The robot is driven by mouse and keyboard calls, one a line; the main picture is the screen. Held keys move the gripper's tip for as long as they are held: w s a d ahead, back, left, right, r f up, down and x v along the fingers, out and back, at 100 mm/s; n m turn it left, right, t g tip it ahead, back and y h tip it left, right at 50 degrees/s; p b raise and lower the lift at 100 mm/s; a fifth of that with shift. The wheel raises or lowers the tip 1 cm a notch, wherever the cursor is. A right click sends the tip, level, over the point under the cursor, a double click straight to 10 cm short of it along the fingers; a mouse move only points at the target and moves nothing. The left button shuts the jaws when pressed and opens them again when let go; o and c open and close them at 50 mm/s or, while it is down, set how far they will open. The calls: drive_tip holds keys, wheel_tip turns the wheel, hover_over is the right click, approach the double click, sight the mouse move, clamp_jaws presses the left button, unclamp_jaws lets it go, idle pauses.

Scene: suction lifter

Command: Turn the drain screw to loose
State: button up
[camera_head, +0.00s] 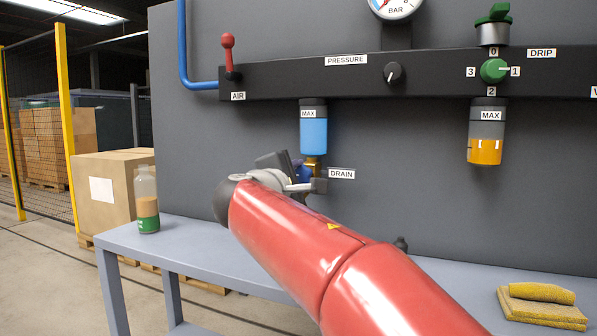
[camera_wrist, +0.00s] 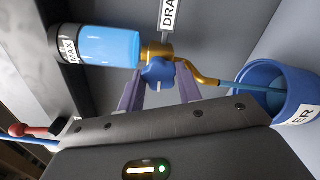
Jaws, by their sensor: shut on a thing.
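The drain screw is a blue lobed knob (camera_wrist: 157,74) on a brass fitting (camera_wrist: 155,50) under the filter bowl. The bowl (camera_head: 313,136) is marked MAX and holds blue liquid. The DRAIN label (camera_head: 342,174) is beside the fitting. In the head view my gripper (camera_head: 297,167) is at the bowl's underside, and my red arm and wrist hide much of that spot.
A thin tube leads from the brass fitting into a blue bucket (camera_wrist: 262,77). A bottle (camera_head: 147,205) stands on the grey bench (camera_head: 190,240) at left; yellow cloths (camera_head: 540,305) lie at right. Above are a red-handled AIR valve (camera_head: 229,55), a black PRESSURE knob (camera_head: 392,73) and a green DRIP knob (camera_head: 493,70).

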drive_tip(key=n, duration=0.3)
drive_tip(key=shift+f+n, duration=0.1)
drive_tip(key=shift+n, duration=0.3)
drive_tip(key=n, duration=0.3)
drive_tip(key=shift+n, duration=0.3)
drive_tip(key=n, duration=0.3)
drive_tip(key=shift+n, duration=2.2)
drive_tip(key=shift+f, duration=0.1)
drive_tip(key=o, duration=1)
